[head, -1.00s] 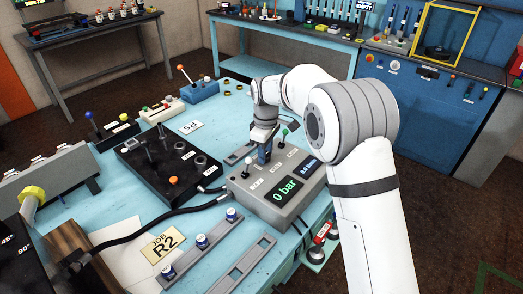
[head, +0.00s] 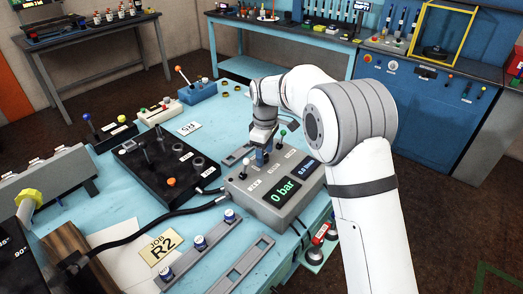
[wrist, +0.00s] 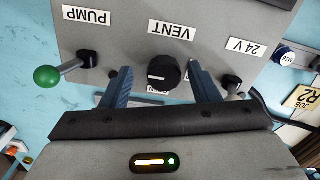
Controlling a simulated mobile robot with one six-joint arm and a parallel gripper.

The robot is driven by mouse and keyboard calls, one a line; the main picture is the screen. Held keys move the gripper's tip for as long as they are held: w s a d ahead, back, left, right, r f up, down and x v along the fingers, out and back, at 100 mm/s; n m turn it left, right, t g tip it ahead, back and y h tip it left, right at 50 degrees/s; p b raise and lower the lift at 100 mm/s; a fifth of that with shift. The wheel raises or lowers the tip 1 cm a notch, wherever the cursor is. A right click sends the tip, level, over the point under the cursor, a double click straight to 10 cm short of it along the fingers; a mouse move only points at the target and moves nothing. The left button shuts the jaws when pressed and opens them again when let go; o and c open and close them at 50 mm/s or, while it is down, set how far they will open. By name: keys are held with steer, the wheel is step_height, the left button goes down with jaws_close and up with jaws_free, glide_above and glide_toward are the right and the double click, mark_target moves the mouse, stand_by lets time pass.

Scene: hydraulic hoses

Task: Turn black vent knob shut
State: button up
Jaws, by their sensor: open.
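The black vent knob (wrist: 164,72) sits on the grey test box below the VENT label in the wrist view, with a pale mark on its face. My gripper (wrist: 164,82) is open, its two blue fingers on either side of the knob with gaps to both. In the head view my gripper (head: 262,158) points down over the back part of the grey box (head: 287,206), and it hides the knob there. The box display (head: 284,192) reads 0 bar.
The green-tipped PUMP lever (wrist: 47,75) stands left of the fingers in the wrist view, and the 24 V switch (wrist: 231,82) lies close by the right finger. A black hose (head: 185,212) runs to the box's left side. A black valve block (head: 168,172) stands left of it.

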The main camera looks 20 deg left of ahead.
mark_target(265, 155)
step_height(265, 155, up, 7)
steer(key=shift+r+b, duration=0.2)
steer(key=shift+b, duration=0.25)
steer(key=shift+r, duration=0.25)
steer(key=shift+d, duration=0.15)
steer(key=s+d+r+m+t, duration=0.1)
steer(key=s+d+r+m, duration=0.15)
steer(key=d, duration=0.45)
steer(key=s+d+r+m, duration=0.2)
steer(key=s+d+m, duration=0.15)
steer(key=d, duration=0.35)
steer(key=s+d+r+m+t, duration=0.1)
steer(key=s+d+r+m, duration=0.2)
steer(key=d, duration=0.4)
steer(key=s+d+f+m, duration=0.3)
steer(key=s+d, duration=0.3)
steer(key=s, duration=0.3)
steer(key=s+d+f+m+t, duration=0.1)
steer(key=s+d+f+m, duration=0.1)
steer(key=s+d+m, duration=0.2)
steer(key=s+d, duration=0.3)
steer(key=s, duration=0.3)
steer(key=shift+s+f+m, duration=0.3)
steer(key=shift+f, duration=0.1)
